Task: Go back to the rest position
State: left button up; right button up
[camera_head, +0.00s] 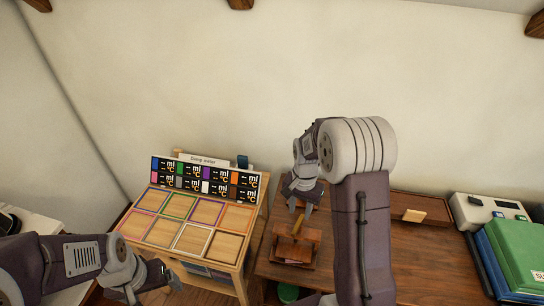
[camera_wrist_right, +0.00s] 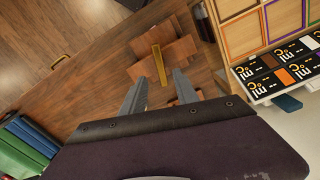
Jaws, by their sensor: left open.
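My left gripper (camera_head: 155,286) is at the lower left of the head view, with its two fingers apart and nothing between them. My right gripper (camera_head: 304,207) points down over the wooden desk, just above a small reddish-brown wooden stand (camera_head: 313,235). In the right wrist view the right gripper's fingers (camera_wrist_right: 158,88) are spread apart. A thin yellow bar (camera_wrist_right: 157,66) lies on the stand (camera_wrist_right: 181,50), beyond the fingertips, and is not gripped. The bar also shows in the head view (camera_head: 298,223). My right arm hides part of the desk.
A sorting rack (camera_head: 213,161) with coloured labels and several framed compartments stands left of the desk (camera_head: 420,255). Green and blue binders (camera_head: 515,250) and a white device (camera_head: 490,208) are at the right. A white surface (camera_head: 40,222) is at the far left. The wall behind is bare.

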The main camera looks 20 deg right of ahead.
jog(key=shift+a, duration=0.1)
jog(key=s+a+r+n+t, duration=0.1)
jog(key=s+a+r+n, duration=0.1)
jog(key=s+a+r, duration=0.25)
jog(key=s+a+f+n, duration=0.2)
jog(key=s+n, duration=0.5)
jog(key=s, duration=0.1)
jog(key=shift+a+f, duration=0.2)
jog(key=shift+a, duration=0.2)
